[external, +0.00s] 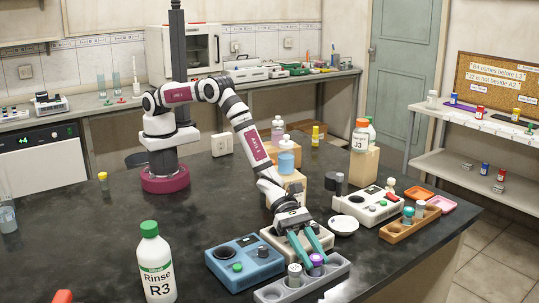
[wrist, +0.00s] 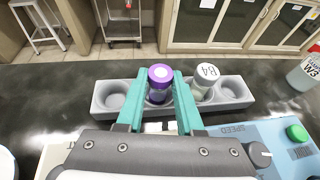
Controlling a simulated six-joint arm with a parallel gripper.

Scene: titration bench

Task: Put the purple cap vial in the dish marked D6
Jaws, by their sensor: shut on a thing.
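The purple cap vial (external: 316,267) stands upright in a slot of a grey rack (external: 340,277); it also shows in the wrist view (wrist: 160,82). My gripper (wrist: 158,90) is shut on this vial, with a teal finger on each side of it. A white dish (external: 343,225) lies on the bench behind the rack in the external view. No mark can be read on it, so I cannot tell if it is D6. A white rim, possibly that dish, shows at the left edge of the wrist view (wrist: 6,163).
A grey-capped vial marked B4 (wrist: 206,77) stands beside the purple one in the rack; the outer slots are empty. A blue device (external: 244,262), a white device (external: 367,207), an orange vial rack (external: 402,232) and a Rinse R3 bottle (external: 156,264) stand around.

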